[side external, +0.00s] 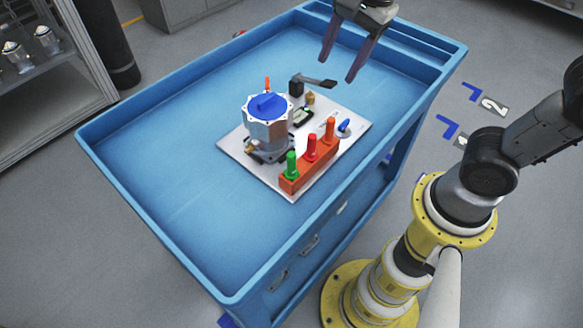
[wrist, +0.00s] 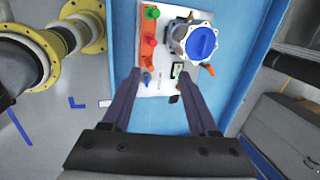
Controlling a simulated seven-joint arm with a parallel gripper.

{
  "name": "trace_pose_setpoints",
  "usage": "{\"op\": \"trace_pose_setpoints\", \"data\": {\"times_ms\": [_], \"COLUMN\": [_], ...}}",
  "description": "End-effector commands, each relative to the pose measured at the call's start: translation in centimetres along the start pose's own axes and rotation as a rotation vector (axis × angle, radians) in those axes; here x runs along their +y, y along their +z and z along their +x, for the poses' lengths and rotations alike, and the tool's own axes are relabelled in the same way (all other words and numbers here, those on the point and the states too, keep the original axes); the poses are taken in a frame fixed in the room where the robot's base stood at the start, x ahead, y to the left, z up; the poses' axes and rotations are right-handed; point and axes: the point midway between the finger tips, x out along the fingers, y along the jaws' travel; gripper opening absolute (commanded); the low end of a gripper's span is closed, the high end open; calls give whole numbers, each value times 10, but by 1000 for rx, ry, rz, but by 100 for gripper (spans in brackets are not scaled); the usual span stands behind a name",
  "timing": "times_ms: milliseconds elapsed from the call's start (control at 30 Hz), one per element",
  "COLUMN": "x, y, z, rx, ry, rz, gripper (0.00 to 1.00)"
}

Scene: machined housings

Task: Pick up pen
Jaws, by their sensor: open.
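I cannot tell for certain which thing is the pen. Green (side external: 292,164), red (side external: 311,147) and orange (side external: 330,131) pen-like pieces stand upright in an orange block (side external: 296,184); the green (wrist: 152,12) and red (wrist: 150,42) ones also show in the wrist view. A small blue-tipped piece (side external: 344,125) sits beside the block, at the edge of a white board (side external: 234,146). My gripper (side external: 338,68) is open and empty, above the table's far side, apart from all pieces. Its fingers in the wrist view (wrist: 159,75) frame the board's near end.
A silver housing with a blue top (side external: 268,120) stands on the board. Behind it are a dark lever piece (side external: 313,82) and an orange-tipped piece (side external: 267,84). The blue cart top (side external: 180,150) is clear left of the board and has raised rims.

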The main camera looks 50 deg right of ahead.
Motion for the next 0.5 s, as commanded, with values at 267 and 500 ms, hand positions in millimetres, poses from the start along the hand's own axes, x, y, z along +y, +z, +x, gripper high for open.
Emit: {"op": "trace_pose_setpoints", "data": {"times_ms": [267, 500], "x": [-30, -18], "y": [61, 77], "z": [79, 107], "rx": [32, 48], "ry": [209, 271], "rz": [87, 34], "gripper": [60, 60]}}
